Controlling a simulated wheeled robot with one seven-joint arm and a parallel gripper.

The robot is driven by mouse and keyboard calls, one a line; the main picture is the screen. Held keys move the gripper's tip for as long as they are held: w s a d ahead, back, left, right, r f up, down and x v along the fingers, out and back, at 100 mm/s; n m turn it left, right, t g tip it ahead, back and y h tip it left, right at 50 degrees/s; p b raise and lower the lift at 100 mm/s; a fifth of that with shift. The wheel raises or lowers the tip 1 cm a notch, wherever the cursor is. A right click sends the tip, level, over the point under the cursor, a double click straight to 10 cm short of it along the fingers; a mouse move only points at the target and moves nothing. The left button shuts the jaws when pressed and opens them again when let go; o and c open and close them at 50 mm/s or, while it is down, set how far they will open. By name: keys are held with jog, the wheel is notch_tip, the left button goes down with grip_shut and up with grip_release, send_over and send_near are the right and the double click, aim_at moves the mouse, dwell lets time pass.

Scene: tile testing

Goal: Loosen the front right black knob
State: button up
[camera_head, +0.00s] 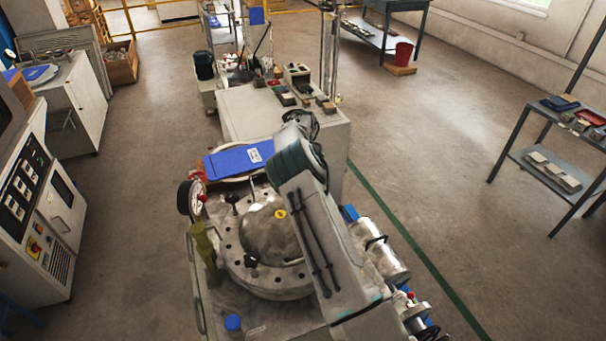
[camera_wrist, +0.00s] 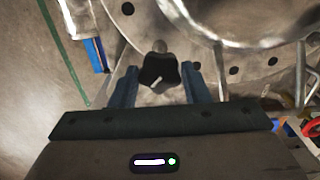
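A black lobed knob (camera_wrist: 158,70) sits on the metal flange in the wrist view. My gripper (camera_wrist: 160,72) has its two blue fingers apart, one on each side of this knob, with narrow gaps left; I cannot tell how deep the knob lies between them. In the head view my arm covers the right side of the round steel vessel (camera_head: 268,235), and my gripper and the knob there are hidden. Another black knob (camera_head: 250,261) shows at the front of the vessel's flange, and one stands at its back left (camera_head: 232,198).
In the head view, a pressure gauge (camera_head: 190,197) and an olive-green handle (camera_head: 204,245) stand left of the vessel. A blue panel (camera_head: 238,160) lies behind it.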

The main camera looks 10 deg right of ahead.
jog(key=c, duration=0.4)
jog(key=shift+c, duration=0.2)
jog(key=shift+b, duration=0.3)
jog(key=n+b, duration=0.2)
jog(key=b, duration=0.1)
jog(key=shift+f+n, duration=0.2)
jog(key=shift+n, duration=0.2)
jog(key=n+b, duration=0.3)
jog(key=n, duration=0.1)
jog(key=shift+r, duration=0.1)
jog(key=n+b, duration=0.1)
jog(key=n, duration=0.4)
jog(key=shift+r+n+b, duration=0.1)
jog(key=shift+n+b, duration=0.2)
jog(key=shift+n, duration=0.1)
jog(key=n, duration=0.5)
jog(key=shift+n, duration=0.3)
